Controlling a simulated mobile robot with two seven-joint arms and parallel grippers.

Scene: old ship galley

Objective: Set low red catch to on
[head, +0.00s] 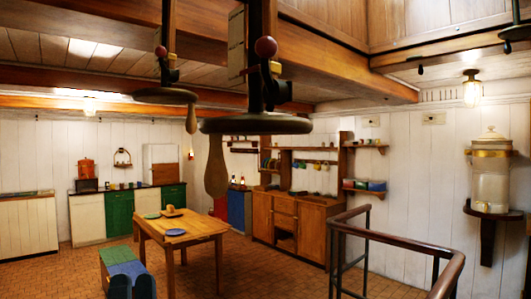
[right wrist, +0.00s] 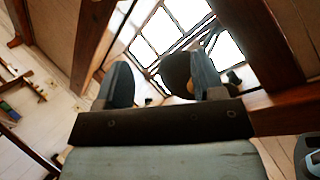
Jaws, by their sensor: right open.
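Two red ball knobs show high in the head view. One (head: 266,47) is on a dark hanging post with a small yellow piece below it. The other (head: 161,51) is on a similar post to the left and looks smaller. I cannot tell which is the low red catch, nor its setting. My right gripper (head: 131,286) is at the bottom left of the head view, well below both knobs, with its fingertips pointing up. In the right wrist view its fingers (right wrist: 158,85) are apart, with nothing visibly held. My left gripper is not in view.
A dark round disc (head: 256,124) hangs under the nearer post, with a wooden paddle shape (head: 215,168) below. A wooden table (head: 200,224) and a brown railing (head: 390,241) stand ahead. In the right wrist view, a dark round shape (right wrist: 176,68) shows against the bright skylight (right wrist: 160,32).

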